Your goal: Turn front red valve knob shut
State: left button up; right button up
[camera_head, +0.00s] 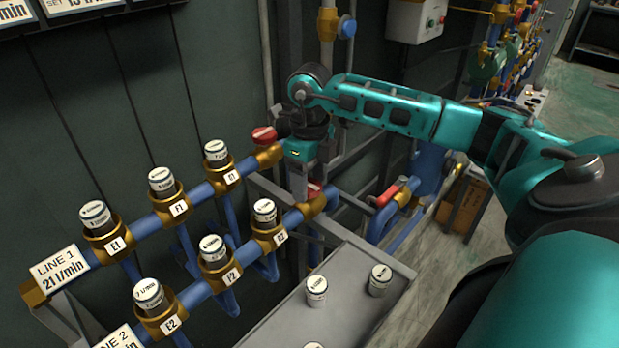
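The front red valve knob (315,187) sits on a brass valve at the right end of the nearer blue pipe. A second red knob (264,134) sits on the farther pipe, up and to the left. My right gripper (304,186) points down at the front knob, with a grey finger beside the knob's left side. The gripper partly covers the knob, and the other finger is not clearly seen, so I cannot tell whether it grips the knob. My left gripper is out of view.
Brass fittings with labelled white-capped cylinders line both blue pipes at left. A grey tray (335,296) with several loose cylinders stands in front. A red-handled valve (387,196) is right of the gripper. A dark wall stands behind the pipes.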

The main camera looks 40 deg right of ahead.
aim_at(309, 185)
jog(key=shift+o, duration=0.9)
notch_tip(309, 185, up, 13)
jog(key=shift+p, duration=0.4)
